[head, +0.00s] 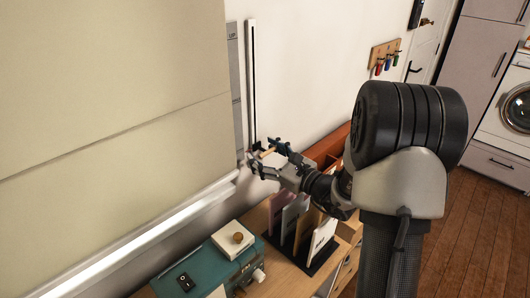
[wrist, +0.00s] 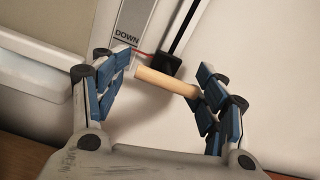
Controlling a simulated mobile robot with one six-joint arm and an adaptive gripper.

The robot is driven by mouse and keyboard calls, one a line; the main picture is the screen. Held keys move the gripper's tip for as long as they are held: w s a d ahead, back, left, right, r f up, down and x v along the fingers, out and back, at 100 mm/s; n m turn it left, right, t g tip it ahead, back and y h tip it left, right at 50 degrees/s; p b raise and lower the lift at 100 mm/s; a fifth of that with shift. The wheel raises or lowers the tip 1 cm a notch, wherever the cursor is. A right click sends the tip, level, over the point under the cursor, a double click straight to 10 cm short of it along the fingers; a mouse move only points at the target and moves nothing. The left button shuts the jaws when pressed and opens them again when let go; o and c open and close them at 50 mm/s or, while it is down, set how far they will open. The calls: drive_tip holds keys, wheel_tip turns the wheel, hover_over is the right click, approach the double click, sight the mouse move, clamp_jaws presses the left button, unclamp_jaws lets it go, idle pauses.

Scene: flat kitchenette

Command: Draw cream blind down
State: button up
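The cream blind (head: 110,90) fills the left of the head view, drawn a long way down, with a pale bottom rail (head: 150,232). Beside it a narrow upright track (head: 251,75) runs along the wall. A black slider (wrist: 166,63) sits low on the track, close to the DOWN end of the grey label strip (wrist: 133,20). A light wooden peg handle (wrist: 168,82) sticks out from the slider. My gripper (head: 264,160) is at the handle, its blue-padded fingers wide apart. The handle lies between them, nearer the right finger; contact cannot be told.
Key hooks (head: 384,57) hang on the wall further right.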

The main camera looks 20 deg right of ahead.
drive_tip(key=shift+o, duration=0.2)
drive_tip(key=shift+r, duration=0.15)
drive_tip(key=shift+d, duration=0.15)
drive_tip(key=v, duration=1.1)
drive_tip(key=shift+s+d, duration=0.15)
drive_tip(key=shift+s, duration=0.25)
